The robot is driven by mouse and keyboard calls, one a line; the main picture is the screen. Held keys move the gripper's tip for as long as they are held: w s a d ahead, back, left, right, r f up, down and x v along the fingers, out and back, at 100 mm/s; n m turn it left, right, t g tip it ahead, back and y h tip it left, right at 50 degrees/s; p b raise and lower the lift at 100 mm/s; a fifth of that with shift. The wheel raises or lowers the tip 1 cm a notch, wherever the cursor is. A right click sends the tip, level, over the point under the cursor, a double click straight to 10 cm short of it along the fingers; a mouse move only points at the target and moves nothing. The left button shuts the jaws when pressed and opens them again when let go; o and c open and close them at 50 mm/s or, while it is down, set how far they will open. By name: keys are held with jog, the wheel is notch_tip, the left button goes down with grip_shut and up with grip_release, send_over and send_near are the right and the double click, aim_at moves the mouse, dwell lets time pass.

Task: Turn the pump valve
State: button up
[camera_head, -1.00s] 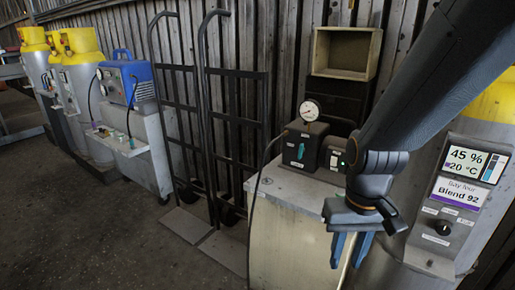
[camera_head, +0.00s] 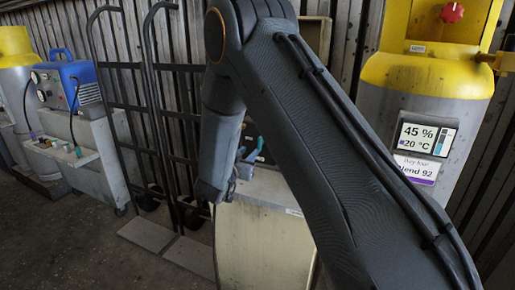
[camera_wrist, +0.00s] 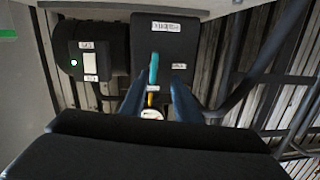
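The pump is a dark box (camera_wrist: 180,40) with white labels, seen from close by in the wrist view. Its teal valve handle (camera_wrist: 154,68) stands in line with the gap of my gripper (camera_wrist: 157,88). The two blue fingers are apart, one on each side of that line, and nothing shows held between them. I cannot tell whether the fingertips reach around the handle. In the head view my arm covers most of the pump, and only a bit of teal (camera_head: 258,145) shows beside my gripper (camera_head: 243,165).
A switch box (camera_wrist: 90,62) with a green light sits beside the pump. The pump stands on a pale cabinet (camera_head: 262,235). Black hand trucks (camera_head: 170,100) lean at the wall to the left. A yellow-topped cylinder with a display (camera_head: 425,135) stands to the right.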

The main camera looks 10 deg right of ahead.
aim_at(259, 144)
jog(key=shift+m+h, duration=0.3)
jog(key=shift+h, duration=0.6)
jog(key=shift+d+p+x, duration=0.25)
jog(key=shift+p+x, duration=0.05)
jog(key=shift+x, duration=3.5)
jog(key=shift+s, duration=0.15)
grip_shut()
